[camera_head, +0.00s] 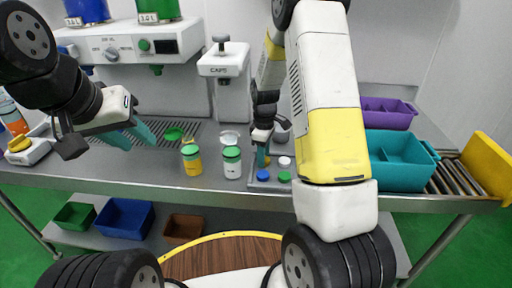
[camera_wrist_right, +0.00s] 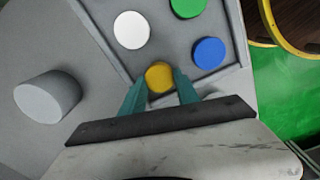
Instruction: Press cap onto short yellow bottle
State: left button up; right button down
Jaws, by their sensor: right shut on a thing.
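A short yellow bottle (camera_head: 192,164) stands upright on the metal counter and shows a green top. My right gripper (camera_head: 262,160) is over the cap tray (camera_head: 256,183). In the right wrist view, its teal fingers (camera_wrist_right: 160,88) are shut on a yellow cap (camera_wrist_right: 159,76), still at the tray. A white cap (camera_wrist_right: 131,30), a green cap (camera_wrist_right: 188,5) and a blue cap (camera_wrist_right: 209,53) lie in the same tray. My left gripper (camera_head: 131,134) is on the left above the counter, its teal fingers apart and empty.
A white bottle with a green top (camera_head: 232,162) stands between the yellow bottle and the tray. A teal bin (camera_head: 400,160) and a purple bin (camera_head: 388,112) are at right. A grey cylinder (camera_wrist_right: 48,97) stands beside the tray.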

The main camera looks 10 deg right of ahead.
jog(key=shift+r, duration=0.55)
jog(key=r, duration=0.1)
jog(key=s+r, duration=0.1)
jog(key=shift+s+r, duration=0.1)
jog(key=shift+r, duration=0.2)
jog(key=s+a+r, duration=0.1)
jog(key=s, duration=1.3)
jog(key=shift+s+r, duration=0.15)
jog(key=shift+s, duration=0.25)
pick_arm(q)
jog(key=shift+o, duration=0.2)
